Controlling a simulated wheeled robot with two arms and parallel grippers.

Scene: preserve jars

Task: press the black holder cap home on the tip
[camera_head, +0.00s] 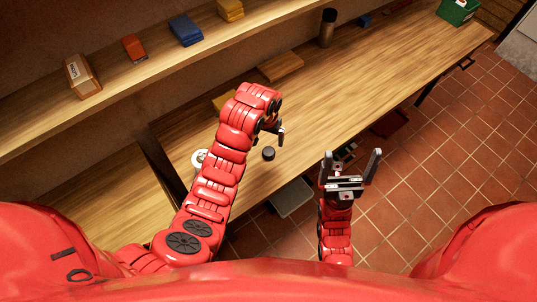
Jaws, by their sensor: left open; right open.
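A small round black piece (268,154), which looks like the holder cap, sits on the wooden table near its front edge. My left gripper (281,136) is just above and to the right of it in the picture, apart from it, pointing down. It is open, though the arm hides part of it. My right gripper (351,154) is open and empty, its fingers pointing up in the picture, out past the table's front edge. I cannot make out the tip.
A white round thing (197,158) is partly hidden behind my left arm. A wooden board (281,66), a dark cylinder (327,28) and a green box (457,11) stand farther along the table. A shelf (120,92) with boxes runs behind. The table's middle is clear.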

